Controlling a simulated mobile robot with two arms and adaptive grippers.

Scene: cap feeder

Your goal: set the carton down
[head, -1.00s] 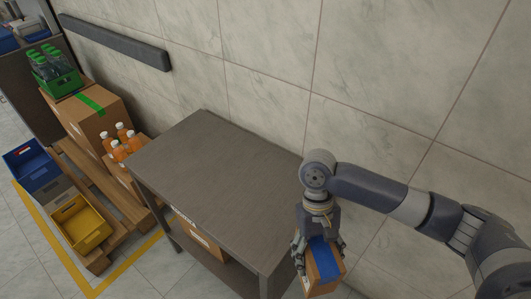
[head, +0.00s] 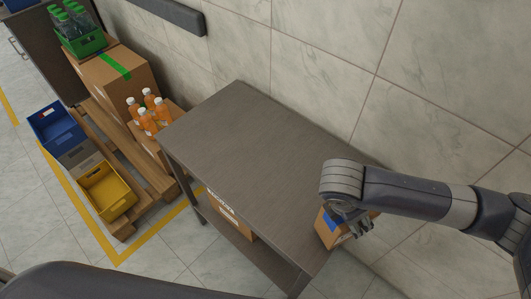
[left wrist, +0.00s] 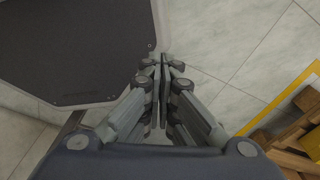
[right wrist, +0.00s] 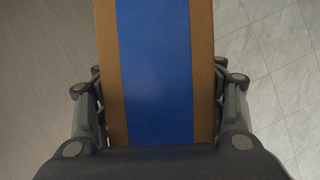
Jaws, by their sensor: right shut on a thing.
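The carton (head: 330,229) is brown with a blue band. In the head view it is at the right end of the grey table (head: 235,140), partly hidden by my right arm. My right gripper (head: 360,225) is shut on it. The right wrist view shows the carton (right wrist: 155,70) between the fingers, with the grey tabletop on the left and floor tiles on the right. I cannot tell whether its underside touches the table. My left gripper (left wrist: 160,75) is shut and empty above the floor; it is not in the head view.
The tabletop is bare. Another carton (head: 232,214) sits on the shelf below. To the left, a pallet (head: 148,170) bears a large box (head: 120,80), a green bottle crate (head: 85,43) and orange bottles (head: 148,115). Blue and yellow bins (head: 107,190) stand beside it. A wall rises behind.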

